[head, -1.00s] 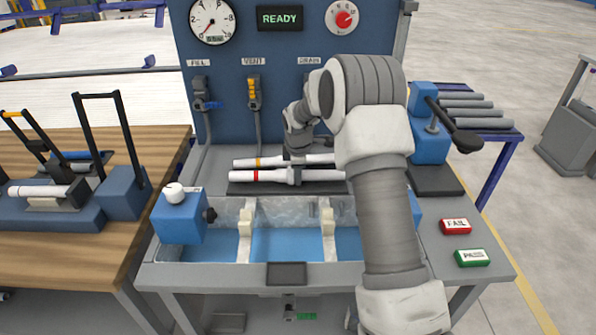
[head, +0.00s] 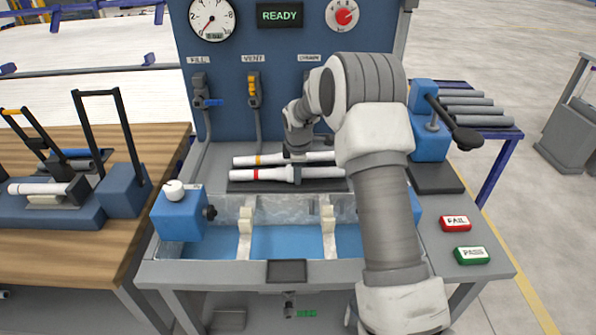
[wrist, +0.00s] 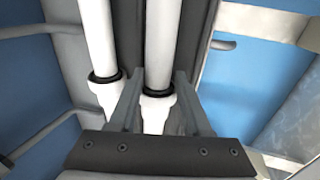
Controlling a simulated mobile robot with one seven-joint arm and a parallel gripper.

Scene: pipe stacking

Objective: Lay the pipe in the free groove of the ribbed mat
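Two white pipes show at the ribbed mat (head: 237,187), behind the tank. The rear pipe with an orange band (head: 274,159) lies on the mat. The front pipe with a red band (head: 272,174) is parallel to it, on the mat or just above it; I cannot tell which. My gripper (head: 296,172) comes down from above. In the wrist view my gripper's fingers (wrist: 158,72) stand close on both sides of the front pipe (wrist: 161,40) near its dark collar, and look shut on it. The rear pipe (wrist: 97,40) is to the left, outside the fingers. My arm hides the pipes' right ends.
A water tank (head: 205,270) with two pale supports (head: 245,222) is in front of the mat. A blue end block (head: 178,215) stands at its left. FAIL (head: 455,223) and PASS (head: 471,255) buttons are at right. The gauge panel (head: 235,120) rises behind.

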